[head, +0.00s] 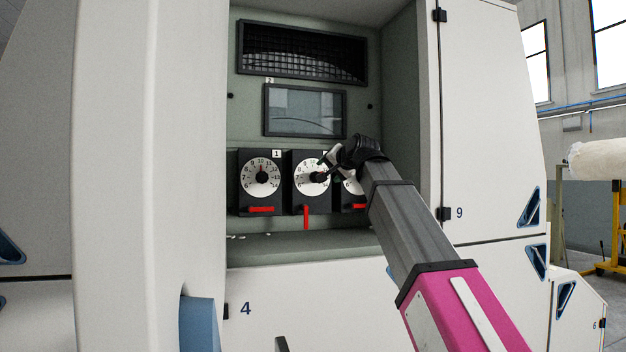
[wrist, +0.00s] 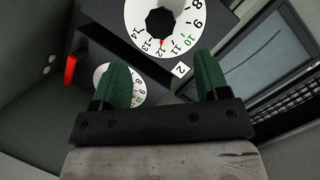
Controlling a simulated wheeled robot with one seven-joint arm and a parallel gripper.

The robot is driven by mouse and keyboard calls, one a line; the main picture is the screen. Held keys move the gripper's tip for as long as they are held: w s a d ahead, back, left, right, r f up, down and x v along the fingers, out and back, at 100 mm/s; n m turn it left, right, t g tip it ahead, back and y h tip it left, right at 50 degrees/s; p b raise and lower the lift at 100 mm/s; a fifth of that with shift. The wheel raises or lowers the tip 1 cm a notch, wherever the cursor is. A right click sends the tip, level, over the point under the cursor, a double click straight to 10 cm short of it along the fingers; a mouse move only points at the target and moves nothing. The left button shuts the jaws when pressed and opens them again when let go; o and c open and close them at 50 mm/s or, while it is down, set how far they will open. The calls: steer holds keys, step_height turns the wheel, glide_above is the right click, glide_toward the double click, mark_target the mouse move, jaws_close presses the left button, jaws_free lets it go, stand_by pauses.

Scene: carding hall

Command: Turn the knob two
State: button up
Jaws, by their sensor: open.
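Knob two is a black knob on a white numbered dial (head: 303,178), the middle one of three in the head view. In the wrist view the black knob (wrist: 160,22) sits at the top, with a "2" label beside its dial. A thin red mark shows near 12, and the 10 is green. My gripper (head: 326,168) is in front of the right side of this dial and partly covers it. In the wrist view its two green fingers (wrist: 163,82) are wide apart with nothing between them. The knob lies beyond the fingertips; contact is not visible.
Dial one (head: 262,190) is at left, with a red handle (head: 261,209) below. A red handle (head: 306,216) hangs below dial two. The third dial (head: 351,187) is partly behind my gripper. A dark screen (head: 304,111) is above. Recess walls flank the panel; a ledge (head: 290,246) runs below.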

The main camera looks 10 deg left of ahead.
steer(key=x, duration=1)
steer(key=shift+w+a, duration=0.25)
steer(key=shift+w, duration=0.05)
steer(key=shift+c, duration=0.3)
steer(key=c, duration=0.8)
